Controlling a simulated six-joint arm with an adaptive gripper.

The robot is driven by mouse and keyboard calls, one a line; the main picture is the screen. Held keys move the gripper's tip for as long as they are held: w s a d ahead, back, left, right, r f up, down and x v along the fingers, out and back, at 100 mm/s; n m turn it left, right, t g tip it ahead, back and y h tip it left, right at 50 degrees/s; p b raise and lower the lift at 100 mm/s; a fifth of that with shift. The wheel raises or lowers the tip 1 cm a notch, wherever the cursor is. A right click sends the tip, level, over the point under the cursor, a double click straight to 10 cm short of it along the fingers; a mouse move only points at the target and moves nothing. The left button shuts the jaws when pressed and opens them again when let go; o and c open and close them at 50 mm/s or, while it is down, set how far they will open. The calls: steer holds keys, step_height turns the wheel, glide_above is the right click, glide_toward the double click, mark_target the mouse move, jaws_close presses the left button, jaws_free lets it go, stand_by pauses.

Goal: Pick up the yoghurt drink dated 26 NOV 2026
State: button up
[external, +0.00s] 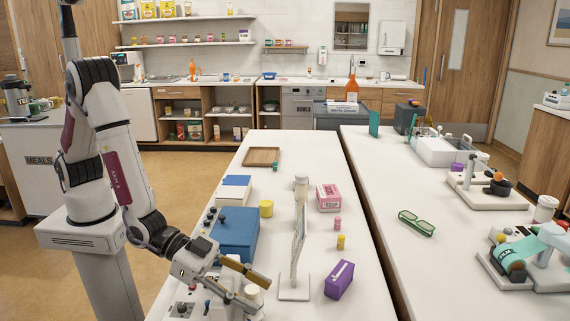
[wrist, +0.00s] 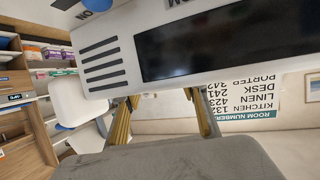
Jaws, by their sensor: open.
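My gripper (external: 262,297) is open at the front of the near counter, and its two yellowish fingers also show apart in the wrist view (wrist: 163,115). A white, bottle-like item (external: 252,291) shows between the fingers in the external view, partly covered by them. I cannot tell whether it touches them. Another white bottle (external: 301,186) stands farther back on the counter, partly behind a thin upright panel on a stand (external: 294,294). No date can be read on either, so I cannot tell which is the yoghurt drink dated 26 NOV 2026.
A blue box (external: 235,238) and yellow tub (external: 266,208) stand left of the panel. A purple box (external: 339,280), small yellow item (external: 341,241) and pink box (external: 329,197) stand right. A wooden tray (external: 249,157) lies at the back. A dark-screened white device (wrist: 220,45) fills the upper wrist view.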

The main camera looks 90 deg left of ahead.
jaws_close()
steer(key=shift+r, duration=0.2)
stand_by(0.3)
steer(key=shift+r, duration=4.85)
